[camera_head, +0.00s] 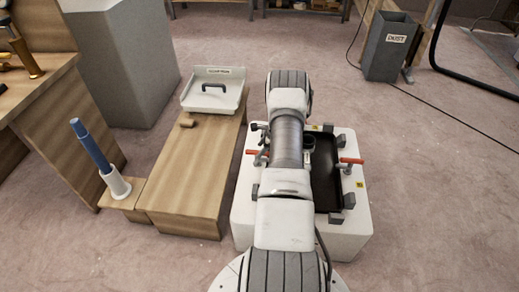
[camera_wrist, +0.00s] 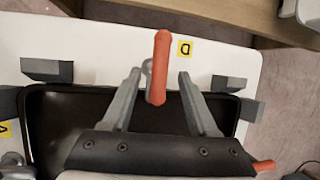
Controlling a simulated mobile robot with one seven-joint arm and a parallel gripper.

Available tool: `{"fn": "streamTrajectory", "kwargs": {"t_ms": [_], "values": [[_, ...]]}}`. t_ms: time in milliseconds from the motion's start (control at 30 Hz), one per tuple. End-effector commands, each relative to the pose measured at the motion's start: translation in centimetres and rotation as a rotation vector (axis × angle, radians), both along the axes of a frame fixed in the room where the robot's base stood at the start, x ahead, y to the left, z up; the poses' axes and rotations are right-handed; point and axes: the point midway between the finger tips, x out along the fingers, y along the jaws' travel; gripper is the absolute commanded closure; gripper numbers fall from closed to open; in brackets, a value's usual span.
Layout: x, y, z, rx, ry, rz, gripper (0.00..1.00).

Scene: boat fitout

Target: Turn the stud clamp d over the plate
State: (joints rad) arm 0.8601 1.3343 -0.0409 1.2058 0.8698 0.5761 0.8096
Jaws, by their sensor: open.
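Stud clamp d shows in the wrist view as an orange handle (camera_wrist: 161,66) on a grey stud, beside a yellow D label (camera_wrist: 185,48). The handle lies across the edge of the black plate (camera_wrist: 60,110); its upper end points outward over the white top, and its lower end overlaps the plate's rim in the picture. My gripper (camera_wrist: 159,75) is open, with one finger on each side of the handle and visible gaps at both sides. In the head view, an orange handle (camera_head: 257,160) shows at the box's left side; my arm hides the gripper and much of the plate.
Grey blocks (camera_wrist: 47,70) stand around the plate. Another orange handle (camera_head: 352,160) is on the white box's (camera_head: 350,235) right side. A wooden bench (camera_head: 190,180) stands left, carrying a white tray (camera_head: 213,100). A blue-handled tool (camera_head: 92,148) stands in a holder farther left.

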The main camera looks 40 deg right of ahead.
Motion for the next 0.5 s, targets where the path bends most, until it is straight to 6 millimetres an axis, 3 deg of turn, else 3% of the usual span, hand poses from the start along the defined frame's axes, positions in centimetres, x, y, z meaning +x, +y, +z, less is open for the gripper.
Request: {"fn": "streamTrajectory", "kwargs": {"t_ms": [100,500], "values": [[-1.1,-0.4,3.2,-0.001,-0.002,-0.003,0.41],[-5.0,-1.4,11.6,-0.003,-0.002,-0.002,0.41]]}}
